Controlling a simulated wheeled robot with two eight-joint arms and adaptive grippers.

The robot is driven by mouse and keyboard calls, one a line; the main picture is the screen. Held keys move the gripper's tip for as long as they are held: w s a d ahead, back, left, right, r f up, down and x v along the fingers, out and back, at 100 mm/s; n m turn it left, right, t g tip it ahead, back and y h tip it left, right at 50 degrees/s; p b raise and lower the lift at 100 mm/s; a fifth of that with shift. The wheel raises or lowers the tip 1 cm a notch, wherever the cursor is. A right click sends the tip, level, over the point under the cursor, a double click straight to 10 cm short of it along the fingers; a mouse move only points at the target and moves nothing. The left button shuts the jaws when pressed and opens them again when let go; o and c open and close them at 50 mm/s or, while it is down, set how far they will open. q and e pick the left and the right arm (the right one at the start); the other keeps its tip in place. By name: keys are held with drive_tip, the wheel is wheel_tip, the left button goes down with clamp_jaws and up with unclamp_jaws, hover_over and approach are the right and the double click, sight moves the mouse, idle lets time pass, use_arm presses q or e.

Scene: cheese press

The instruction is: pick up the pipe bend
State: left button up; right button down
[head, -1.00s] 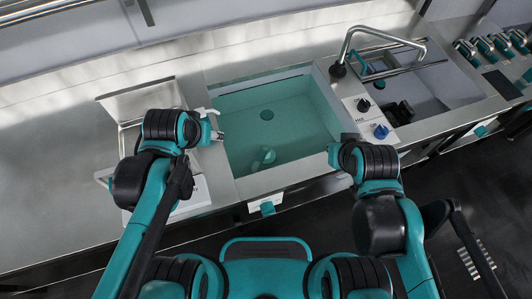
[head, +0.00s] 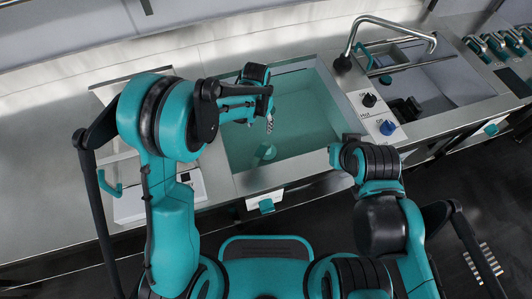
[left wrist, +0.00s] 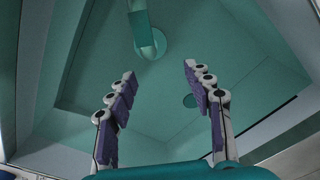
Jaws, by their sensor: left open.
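The pipe bend (head: 266,152) is a teal curved piece on the floor of the teal basin, toward its near side. In the left wrist view the pipe bend (left wrist: 148,38) shows at the top, beyond the fingertips, with a round flange at its lower end. My left gripper (head: 269,108) is over the basin, above and behind the pipe bend in the head view. Its fingers (left wrist: 158,72) are apart with nothing between them. My right gripper (head: 335,155) is by the basin's right edge, mostly hidden by its own arm.
A white box (head: 150,203) stands at the left.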

sight(266, 143)
use_arm(q)
drive_tip(key=shift+g, duration=0.3)
drive_tip(key=f, duration=0.2)
drive_tip(key=d+f+b, duration=0.1)
drive_tip(key=f, duration=0.2)
drive_tip(key=d+f, duration=0.1)
drive_tip(key=f, duration=0.1)
drive_tip(key=shift+w+f+b, duration=0.15)
drive_tip(key=shift+f+b, duration=0.15)
drive_tip(key=shift+f, duration=0.1)
drive_tip(key=f+b, duration=0.2)
drive_tip(key=f, duration=0.1)
drive_tip(key=s+f, duration=0.1)
drive_tip(key=f, duration=0.1)
drive_tip(key=shift+d+b, duration=0.15)
drive_tip(key=shift+b, duration=0.25)
drive_tip(key=shift+r, duration=0.1)
clamp_jaws()
